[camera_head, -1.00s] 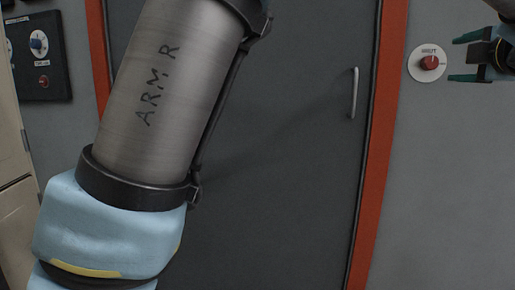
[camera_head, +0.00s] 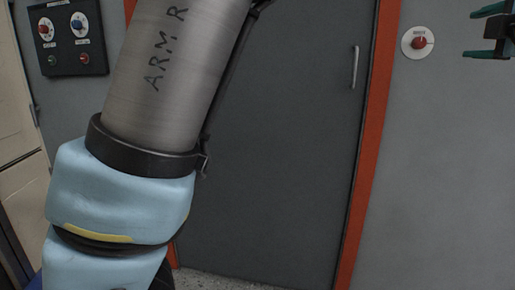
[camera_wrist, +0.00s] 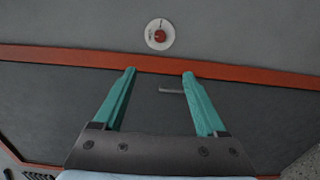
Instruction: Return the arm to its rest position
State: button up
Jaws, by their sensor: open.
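My gripper (camera_wrist: 159,72) is open and empty in the wrist view, with its two green fingers spread apart. Beyond the fingers are the dark grey door, its orange frame and a red knob on a white round plate (camera_wrist: 160,34). In the head view my gripper (camera_head: 490,32) shows only partly at the upper right edge, its green fingers pointing left, to the right of the red knob (camera_head: 418,42). My arm, marked "ARM R", fills the left middle of the head view and hides part of the door.
The dark grey door (camera_head: 290,150) is closed, with a metal handle (camera_head: 355,67) that also shows in the wrist view (camera_wrist: 171,91). A black control panel (camera_head: 67,38) with red and blue knobs is on the wall at upper left. Speckled floor (camera_head: 215,282) shows below the door.

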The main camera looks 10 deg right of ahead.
jog(key=w+a+f+m+g+h, duration=0.15)
jog(key=w+a+f+m, duration=0.35)
jog(key=w, duration=0.5)
jog(key=w+a+f+m+g+h, duration=0.1)
jog(key=w+a+f+m+g, duration=0.1)
jog(key=w+a+f+m, duration=0.6)
jog(key=w+a+f+g+y, duration=0.2)
jog(key=w+a+f, duration=0.1)
jog(key=a+f, duration=0.4)
jog(key=w+a+f+g+y, duration=0.2)
jog(key=a+f, duration=0.3)
jog(key=a, duration=0.4)
jog(key=s+a+f+m+g+y, duration=0.1)
jog(key=s+a+f+g+y, duration=0.1)
jog(key=s+a+f, duration=0.45)
jog(key=s+a+f+g+y, duration=0.1)
jog(key=s+a+f+g, duration=0.15)
jog(key=a, duration=0.75)
jog(key=s+a+f+m+g+y, duration=0.1)
jog(key=s+a+f+g+y, duration=0.25)
jog(key=a, duration=0.55)
notch_tip(320, 180, up, 20)
jog(key=s+h+p, duration=0.1)
jog(key=s+p, duration=0.1)
jog(key=p, duration=1.8)
jog(key=shift+s+f+h, duration=0.25)
jog(key=shift+s+h, duration=0.05)
jog(key=shift+h, duration=0.1)
jog(key=shift+a, duration=0.1)
